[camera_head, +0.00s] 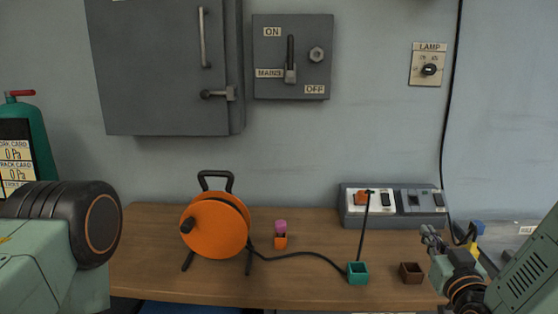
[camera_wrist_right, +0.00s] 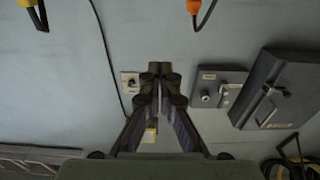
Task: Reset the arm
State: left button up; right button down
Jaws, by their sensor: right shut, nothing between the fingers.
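My right gripper (camera_head: 432,236) is at the right of the head view, above the right end of the wooden bench. In the right wrist view the same gripper (camera_wrist_right: 160,72) points at the wall, its fingers together with nothing between them. My left gripper is not in view; a dark wheel-like part shows at the left edge of the head view.
An orange cable reel (camera_head: 214,230) stands on the bench (camera_head: 200,288). A grey socket box (camera_head: 352,212) with an orange plug stands at the back right. A mains switch (camera_head: 292,85) hangs on the wall.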

jog(key=s+a+f+m+g+y, duration=0.1)
jog(key=s+a+f+g, duration=0.2)
jog(key=s+f+g, duration=0.45)
jog(key=s+a+f+g, duration=0.25)
jog(key=s+f, duration=0.25)
jog(key=f, duration=0.6)
jog(key=s+a+f+g, duration=0.1)
jog(key=s+f+g, duration=0.1)
jog(key=s, duration=0.7)
jog(key=s+a+f+g, duration=0.1)
jog(key=s+f+g, duration=0.2)
jog(key=s, duration=0.6)
jog(key=s+a+f+n+g, duration=0.1)
jog(key=s+f+g, duration=0.2)
jog(key=s+f, duration=0.3)
jog(key=s, duration=0.3)
jog(key=shift+s+a, duration=0.35)
